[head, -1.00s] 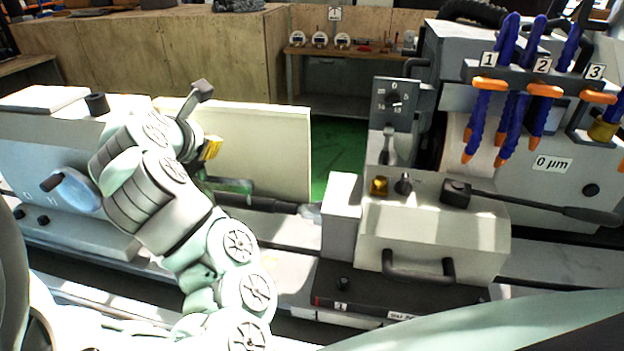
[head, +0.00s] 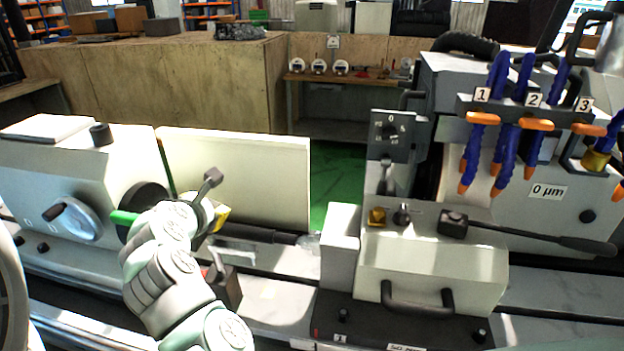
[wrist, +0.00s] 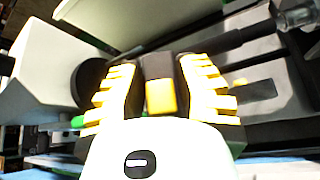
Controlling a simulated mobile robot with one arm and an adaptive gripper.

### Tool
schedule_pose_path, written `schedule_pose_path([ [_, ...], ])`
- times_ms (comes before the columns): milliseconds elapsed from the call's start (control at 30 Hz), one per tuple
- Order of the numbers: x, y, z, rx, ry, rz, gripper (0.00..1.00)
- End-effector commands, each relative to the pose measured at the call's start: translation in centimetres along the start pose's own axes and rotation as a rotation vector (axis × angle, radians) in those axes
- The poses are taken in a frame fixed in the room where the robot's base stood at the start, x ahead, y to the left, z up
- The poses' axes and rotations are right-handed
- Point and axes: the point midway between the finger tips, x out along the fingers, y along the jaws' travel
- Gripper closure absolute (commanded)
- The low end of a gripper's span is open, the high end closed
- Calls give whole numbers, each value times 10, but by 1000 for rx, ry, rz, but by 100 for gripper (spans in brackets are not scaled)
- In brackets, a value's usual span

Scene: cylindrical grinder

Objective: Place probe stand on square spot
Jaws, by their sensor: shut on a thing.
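My gripper (head: 222,217) is at the left of the head view, in front of the pale upright panel. In the wrist view its yellow ribbed fingers (wrist: 162,92) are shut on a dark piece with a yellow face, which I take as the probe stand (wrist: 158,66). In the head view a dark angled arm of the probe stand (head: 208,184) sticks up above the gripper. A dark block with a red mark (head: 226,288) shows below, beside my arm; I cannot tell whether it is the stand's base. I cannot make out a square spot.
The grey headstock block (head: 75,180) is at the left, close to my gripper. A cream housing with a black handle (head: 430,260) stands right of it on the machine bed. Blue coolant hoses (head: 500,130) hang at the upper right. Several gauges stand on the back bench (head: 345,75).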

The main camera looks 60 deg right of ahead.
Motion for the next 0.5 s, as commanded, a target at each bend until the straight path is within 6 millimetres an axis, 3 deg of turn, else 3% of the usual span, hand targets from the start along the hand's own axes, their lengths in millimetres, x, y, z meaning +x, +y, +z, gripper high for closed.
schedule_pose_path([
  [167, -1, 3, 4, -2, -10, 8, 100],
  [200, 0, 2, 1, -1, -4, 7, 60],
  [367, 0, 1, 1, 0, -2, 3, 44],
  [500, 0, 0, 0, 0, -1, 1, 42],
])
